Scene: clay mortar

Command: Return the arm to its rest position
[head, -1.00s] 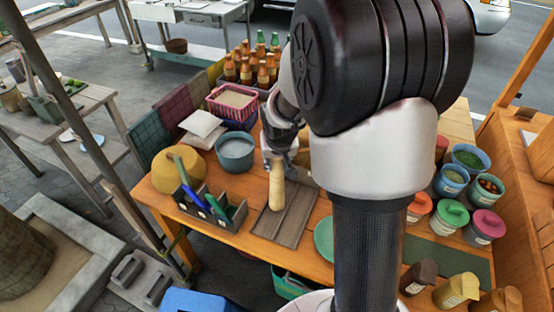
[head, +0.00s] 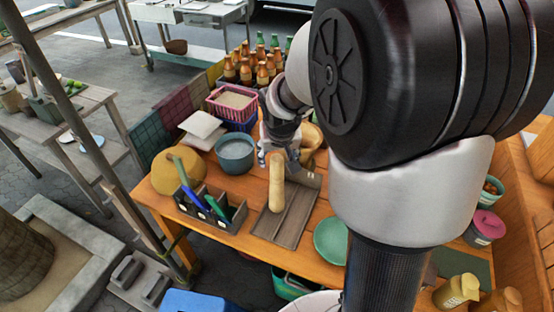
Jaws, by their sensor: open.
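My arm fills the right-middle of the head view and reaches back over the orange wooden table (head: 318,270). My gripper (head: 274,158) is small and partly hidden; it is open, near the upper end of an upright-looking tan wooden pestle (head: 276,196). I cannot tell whether it touches the pestle. The pestle is over a grey-brown slatted board (head: 292,222). A tan mortar (head: 308,140) shows just right of the gripper, partly hidden by my arm.
A blue-grey pot (head: 235,152), a grey tool caddy (head: 212,208) and a pink basket (head: 232,104) stand left of the gripper. Brown bottles (head: 262,74) stand behind. A green plate (head: 331,240) lies in front, and jars (head: 458,290) stand at the right.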

